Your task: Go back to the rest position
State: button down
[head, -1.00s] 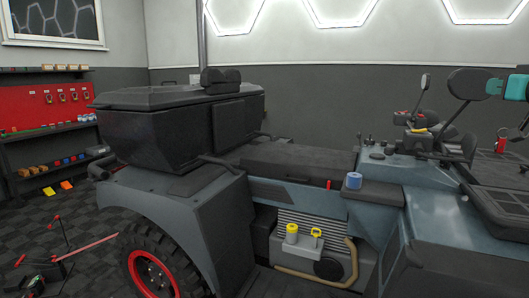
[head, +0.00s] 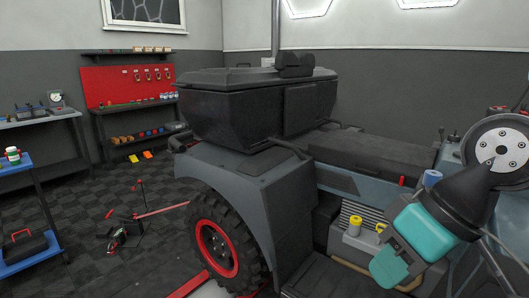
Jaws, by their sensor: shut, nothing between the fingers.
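Part of my own arm (head: 430,232), with a black joint, a bolted round grey plate and teal covers, fills the right side of the head view. No gripper fingers can be made out. The arm appears in front of the blue-grey vehicle (head: 245,183) and hides part of its engine bay and front. I cannot tell whether it touches the vehicle. A yellow cap (head: 355,225) shows in the engine bay, with another yellow part beside it mostly behind the arm. A blue cylinder (head: 431,178) stands on the vehicle behind my arm.
A black rear box (head: 245,105) sits on the vehicle above a red-rimmed wheel (head: 215,248). A red tool board (head: 130,88) and shelves stand at the back left. A blue cart (head: 18,166) is at the left edge. A red-and-black stand (head: 120,235) is on the checkered floor.

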jog(key=s+f+n+g+h, duration=0.1)
jog(key=s+f, duration=0.1)
jog(key=s, duration=0.4)
jog(key=shift+a+g, duration=0.4)
jog(key=shift+f, duration=0.1)
jog(key=shift+w+r, duration=0.1)
jog(key=shift+r, duration=0.45)
